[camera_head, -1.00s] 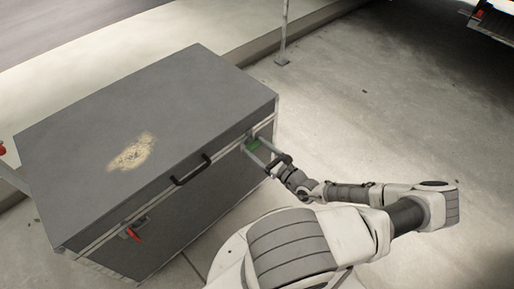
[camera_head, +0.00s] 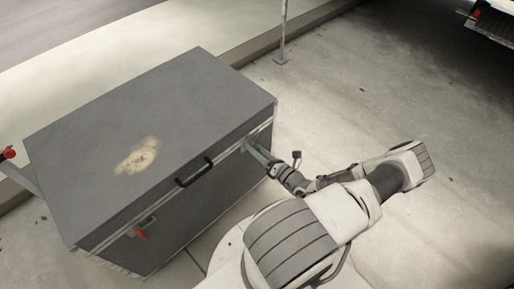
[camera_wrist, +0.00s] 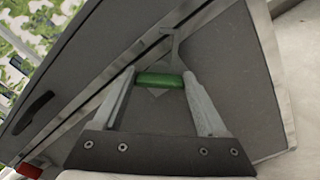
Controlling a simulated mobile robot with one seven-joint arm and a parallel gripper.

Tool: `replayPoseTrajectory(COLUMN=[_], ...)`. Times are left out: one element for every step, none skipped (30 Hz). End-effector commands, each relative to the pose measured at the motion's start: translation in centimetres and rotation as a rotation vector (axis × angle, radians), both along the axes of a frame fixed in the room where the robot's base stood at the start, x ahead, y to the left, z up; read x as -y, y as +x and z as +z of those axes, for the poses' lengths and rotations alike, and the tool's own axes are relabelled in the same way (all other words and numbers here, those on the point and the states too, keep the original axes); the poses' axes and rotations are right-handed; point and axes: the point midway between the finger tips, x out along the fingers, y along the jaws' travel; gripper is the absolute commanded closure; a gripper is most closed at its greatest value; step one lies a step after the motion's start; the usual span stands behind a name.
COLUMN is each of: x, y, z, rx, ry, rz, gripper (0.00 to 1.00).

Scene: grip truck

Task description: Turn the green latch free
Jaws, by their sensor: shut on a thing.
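The green latch (camera_wrist: 160,80) sits on the front of the grey case (camera_wrist: 215,60), below the lid edge. My gripper (camera_wrist: 160,84) is shut on the green latch, with one finger at each end of it in the wrist view. In the head view my gripper (camera_head: 256,153) reaches the case's front near its right corner. Only a sliver of green shows there, mostly hidden by the fingers. A metal hook piece runs up from the latch to the lid edge in the wrist view.
A red latch (camera_head: 140,233) hangs on the case's front at the left. A black handle (camera_head: 194,171) is on the lid's front edge. A post (camera_head: 282,35) stands behind the case. The pavement to the right is open.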

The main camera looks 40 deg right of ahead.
Motion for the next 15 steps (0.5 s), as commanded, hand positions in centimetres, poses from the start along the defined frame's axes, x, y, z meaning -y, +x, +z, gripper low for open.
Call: replayPoseTrajectory(x=[-0.09, -0.07, -0.04, -0.04, -0.05, -0.05, -0.04, -0.02, -0.01, -0.01, 0.0, 0.02, 0.03, 0.04, 0.02], y=[0.0, 0.0, 0.01, 0.01, 0.0, -0.01, -0.01, -0.01, 0.01, 0.01, 0.01, -0.01, -0.02, -0.02, -0.02], z=[0.04, 0.01, -0.02, -0.03, -0.07, -0.1, -0.11, -0.11, -0.11, -0.14, -0.17, -0.2, -0.2, -0.21, -0.23], rx=[-0.004, -0.007, -0.01, -0.012, -0.015, -0.018, -0.02, -0.021, -0.024, -0.027, -0.03, -0.032, -0.035, -0.037, -0.039], ry=[0.044, 0.072, 0.111, 0.14, 0.167, 0.206, 0.234, 0.262, 0.3, 0.329, 0.356, 0.394, 0.421, 0.447, 0.481], rz=[0.003, 0.003, 0.003, 0.002, 0.003, 0.003, 0.003, 0.002, 0.002, 0.002, 0.002, 0.001, 0.001, 0.001, 0.002], gripper=[0.81, 0.81, 0.81, 0.81, 0.81, 0.81, 0.81, 0.81, 0.81, 0.81, 0.81, 0.81, 0.81, 0.81, 0.81])
